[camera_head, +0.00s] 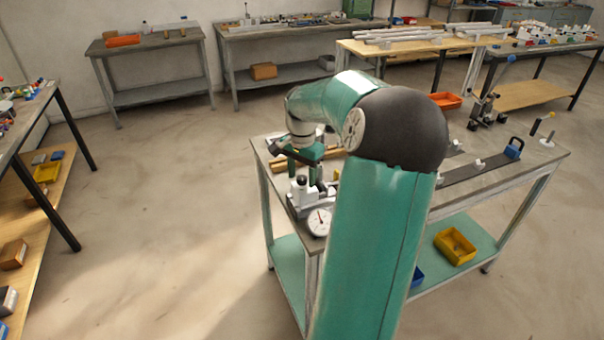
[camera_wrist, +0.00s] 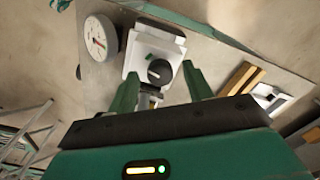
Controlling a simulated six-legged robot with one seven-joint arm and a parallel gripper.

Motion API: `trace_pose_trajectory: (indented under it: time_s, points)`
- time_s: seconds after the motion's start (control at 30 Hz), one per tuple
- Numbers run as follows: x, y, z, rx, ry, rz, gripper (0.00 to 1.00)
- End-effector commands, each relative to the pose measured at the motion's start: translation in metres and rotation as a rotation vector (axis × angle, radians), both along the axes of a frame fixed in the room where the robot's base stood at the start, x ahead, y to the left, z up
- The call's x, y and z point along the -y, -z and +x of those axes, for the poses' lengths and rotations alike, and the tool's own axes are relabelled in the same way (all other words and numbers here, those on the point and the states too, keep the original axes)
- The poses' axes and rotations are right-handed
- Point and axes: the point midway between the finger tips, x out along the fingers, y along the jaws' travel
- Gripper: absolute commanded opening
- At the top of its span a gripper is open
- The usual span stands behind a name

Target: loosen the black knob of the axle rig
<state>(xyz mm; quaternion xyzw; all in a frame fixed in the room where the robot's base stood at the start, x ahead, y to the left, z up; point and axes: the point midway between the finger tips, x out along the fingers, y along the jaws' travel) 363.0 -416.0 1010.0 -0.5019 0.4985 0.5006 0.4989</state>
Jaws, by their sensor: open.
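The axle rig (camera_head: 299,199) stands near the left end of the grey workbench, partly hidden by my arm. In the wrist view its pale block (camera_wrist: 147,48) carries the round black knob (camera_wrist: 159,72), with a light mark on its face. A white-faced dial gauge (camera_wrist: 99,38) sits left of the block; it also shows in the head view (camera_head: 318,222). My gripper (camera_wrist: 161,76) is open, its two green fingers on either side of the knob in the picture. No contact shows, and I cannot tell the gap in depth. In the head view my gripper (camera_head: 304,168) is above the rig.
Wooden bars (camera_wrist: 242,78) lie right of the rig in the wrist view. On the bench's right half is a dark rail (camera_head: 480,167) with a blue-black end piece (camera_head: 514,148). A yellow bin (camera_head: 455,246) is on the lower shelf. The floor left of the bench is clear.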

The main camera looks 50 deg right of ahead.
Motion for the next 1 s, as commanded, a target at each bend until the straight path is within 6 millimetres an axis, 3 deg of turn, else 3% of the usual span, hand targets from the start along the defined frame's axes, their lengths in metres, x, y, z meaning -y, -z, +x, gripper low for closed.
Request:
trace_pose_trajectory:
  time_s: [0.13,0.37,0.7,1.0]
  points:
    - [0.0001,-0.0001,-0.0003,-0.001,0.0,0.0,0.51]
    - [0.0001,-0.0002,-0.0004,-0.001,0.0,0.0,0.06]
    - [0.0,-0.0005,-0.0001,-0.001,-0.034,-0.001,0.06]
    - [-0.0002,-0.001,0.0002,-0.002,-0.199,-0.002,0.06]
